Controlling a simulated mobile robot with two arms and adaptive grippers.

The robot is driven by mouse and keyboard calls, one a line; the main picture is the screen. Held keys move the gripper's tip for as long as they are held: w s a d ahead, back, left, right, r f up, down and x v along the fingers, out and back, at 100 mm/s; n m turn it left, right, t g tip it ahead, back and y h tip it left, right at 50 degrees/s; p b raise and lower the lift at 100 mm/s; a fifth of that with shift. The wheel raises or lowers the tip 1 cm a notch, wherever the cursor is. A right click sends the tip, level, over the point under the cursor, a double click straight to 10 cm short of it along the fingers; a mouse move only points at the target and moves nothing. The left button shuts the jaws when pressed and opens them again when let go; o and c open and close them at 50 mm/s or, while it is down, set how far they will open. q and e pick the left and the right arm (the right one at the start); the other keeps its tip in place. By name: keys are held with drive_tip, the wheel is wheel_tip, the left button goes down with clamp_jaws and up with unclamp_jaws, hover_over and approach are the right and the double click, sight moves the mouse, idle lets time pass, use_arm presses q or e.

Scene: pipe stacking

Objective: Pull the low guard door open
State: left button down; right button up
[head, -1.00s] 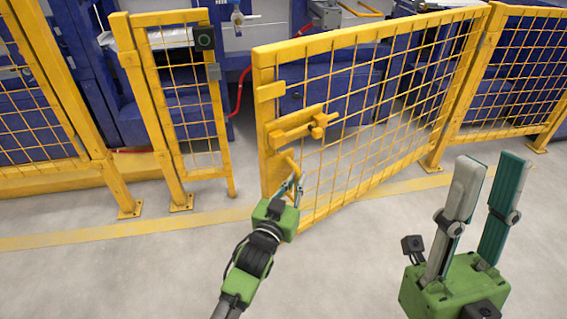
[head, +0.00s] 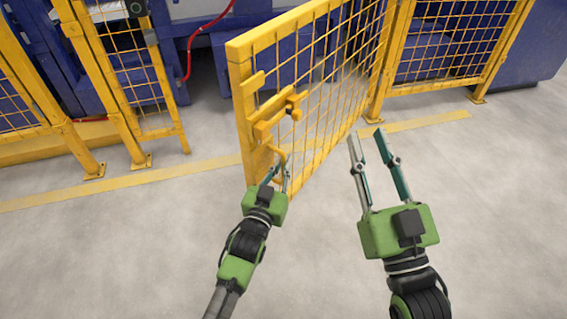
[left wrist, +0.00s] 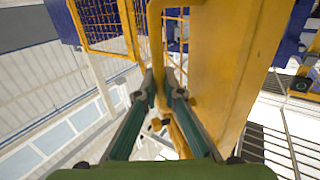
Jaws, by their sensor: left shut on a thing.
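The yellow mesh guard door (head: 318,95) stands swung open toward me in the head view, its free edge well away from the fixed post (head: 150,85). A yellow latch (head: 278,116) sits on the door near its free edge. Below it is a yellow handle (head: 279,156). My left gripper (head: 275,178) is shut on the handle; in the left wrist view its fingers (left wrist: 162,90) close around the yellow handle bar (left wrist: 156,45). My right gripper (head: 367,142) is open and empty, to the right of the door and apart from it.
Fixed yellow fence panels stand left and right (head: 455,45) of the opening. Blue machinery (head: 210,70) with a red hose (head: 190,55) is behind. A yellow line (head: 190,175) crosses the grey floor. The floor in front is clear.

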use_arm(q)
drive_tip(key=shift+s+d, duration=0.1)
drive_tip(key=shift+d, duration=0.1)
drive_tip(key=c, duration=2.2)
unclamp_jaws()
drive_tip(key=shift+o, duration=0.2)
drive_tip(key=shift+s, duration=0.1)
drive_tip(key=v, duration=1.2)
